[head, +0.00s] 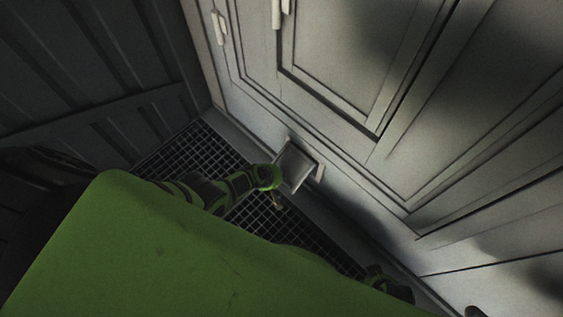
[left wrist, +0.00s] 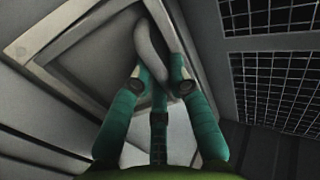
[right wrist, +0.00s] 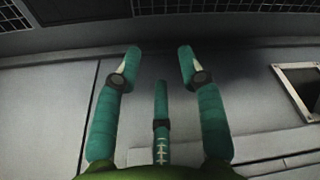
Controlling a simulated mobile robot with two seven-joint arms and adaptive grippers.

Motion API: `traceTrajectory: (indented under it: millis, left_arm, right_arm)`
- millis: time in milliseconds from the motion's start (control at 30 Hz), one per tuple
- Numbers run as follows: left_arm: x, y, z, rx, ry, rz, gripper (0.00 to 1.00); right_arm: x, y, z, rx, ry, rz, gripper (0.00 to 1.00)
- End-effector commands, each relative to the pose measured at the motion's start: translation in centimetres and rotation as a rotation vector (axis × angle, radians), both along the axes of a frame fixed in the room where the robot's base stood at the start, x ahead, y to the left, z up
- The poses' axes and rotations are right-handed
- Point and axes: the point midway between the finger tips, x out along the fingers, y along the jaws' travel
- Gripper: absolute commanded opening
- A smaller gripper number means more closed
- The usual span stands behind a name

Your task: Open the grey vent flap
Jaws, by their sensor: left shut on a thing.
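The grey vent flap (head: 295,167) is a small square panel low on the pale wall in the head view. It looks tilted out from its pale frame (head: 319,172); how far is hard to tell. In the left wrist view the flap (left wrist: 95,60) fills the upper left, with a curved grey handle (left wrist: 146,38) on it. My left gripper (left wrist: 157,80) is shut on this handle; in the head view it (head: 274,180) is at the flap's left side. My right gripper (right wrist: 158,60) is open and empty in front of plain wall in its wrist view.
A dark floor grating (head: 200,150) lies below the flap. A ribbed dark wall (head: 80,70) stands at left. White handles (head: 219,27) sit on the panelled wall above. A framed opening (right wrist: 285,72) shows at the right edge of the right wrist view.

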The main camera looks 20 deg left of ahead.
Motion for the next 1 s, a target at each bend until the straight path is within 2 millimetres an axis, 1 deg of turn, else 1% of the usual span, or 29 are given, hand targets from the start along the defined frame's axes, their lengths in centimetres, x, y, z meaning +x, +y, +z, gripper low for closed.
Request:
traceTrajectory:
  millis: [33,233,500,700,1000]
  left_arm:
    - [-0.1,0.0,0.7,0.000,-0.001,0.001,0.00]
    - [-0.3,0.1,2.2,-0.001,-0.001,0.001,0.00]
    - [-0.2,0.1,4.3,-0.002,-0.004,0.002,0.00]
    - [0.1,0.0,5.2,-0.003,-0.005,0.003,0.00]
    - [0.4,-0.1,5.6,-0.003,-0.010,0.003,0.00]
  right_arm:
    - [0.4,0.0,0.2,0.000,-0.015,0.002,0.40]
    - [1.2,-0.3,-0.6,0.004,-0.074,0.012,0.40]
    - [2.1,-0.7,-1.4,0.009,-0.162,0.028,0.40]
    - [2.4,-1.0,-1.6,0.012,-0.199,0.034,0.40]
    - [2.5,-1.1,-1.7,0.014,-0.218,0.037,0.40]
